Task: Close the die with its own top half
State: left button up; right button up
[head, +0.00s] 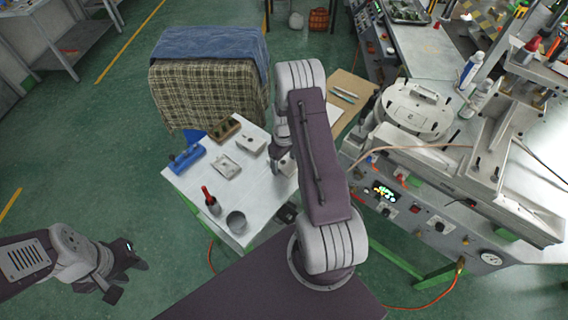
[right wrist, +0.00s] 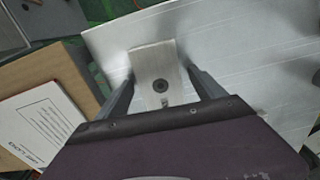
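In the head view this gripper (head: 279,164) is low over the right part of the small white table, partly hidden by my arm. A grey die half (head: 226,166) lies on the table's middle. Another pale block (head: 252,143) lies behind it, to the right. My left gripper (head: 128,268) is empty, off the table at lower left, its fingers apart.
On the white table (head: 180,187) are a blue piece (head: 187,158), a brown piece (head: 223,129), a red-handled tool (head: 211,199) and a grey cup (head: 236,222). A cloth-covered block (head: 205,95) stands behind. The machine bench (head: 420,190) is at right.

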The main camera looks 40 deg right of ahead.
jog(key=shift+w+f, duration=0.15)
jog(key=shift+w, duration=0.25)
jog(key=c, duration=1.5)
pick_arm(q)
jog(key=shift+w+f, duration=0.1)
jog(key=shift+w, duration=0.2)
pick_arm(e)
jog(key=shift+s, duration=0.15)
jog(key=shift+c, duration=0.2)
